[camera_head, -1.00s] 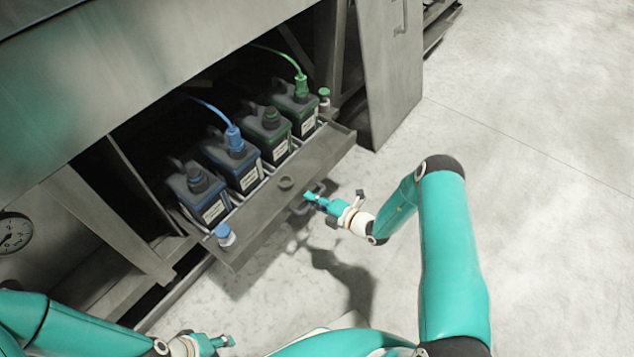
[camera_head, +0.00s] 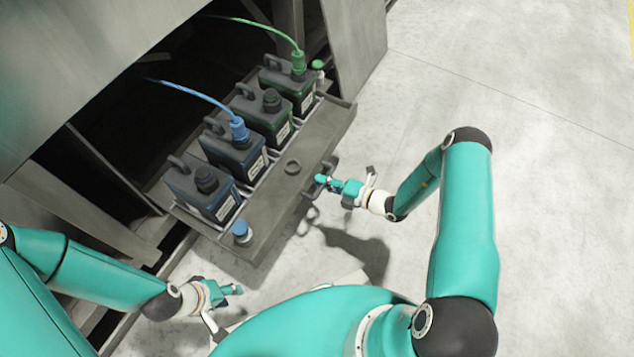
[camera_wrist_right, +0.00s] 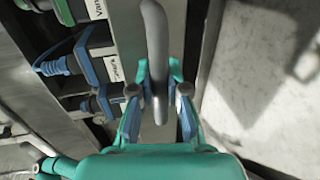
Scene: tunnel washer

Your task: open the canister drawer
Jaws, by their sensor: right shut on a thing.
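The canister drawer (camera_head: 262,213) is pulled out of the grey cabinet, with two blue-marked and two green-marked canisters standing in it. Its bar handle (camera_head: 318,186) is on the front face. My right gripper (camera_head: 322,181) is at this handle. In the right wrist view the handle (camera_wrist_right: 154,50) runs between the fingers of my right gripper (camera_wrist_right: 157,95), which is shut on it. My left gripper (camera_head: 236,289) is in front of the drawer's left end, apart from it and holding nothing that I can see; its finger gap is too small to judge.
A blue hose (camera_head: 195,97) and a green hose (camera_head: 262,27) run from canister caps into the dark cabinet. A loose blue cap (camera_head: 241,229) and a green cap (camera_head: 318,66) are at the drawer's ends. The concrete floor (camera_head: 520,90) on the right is clear.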

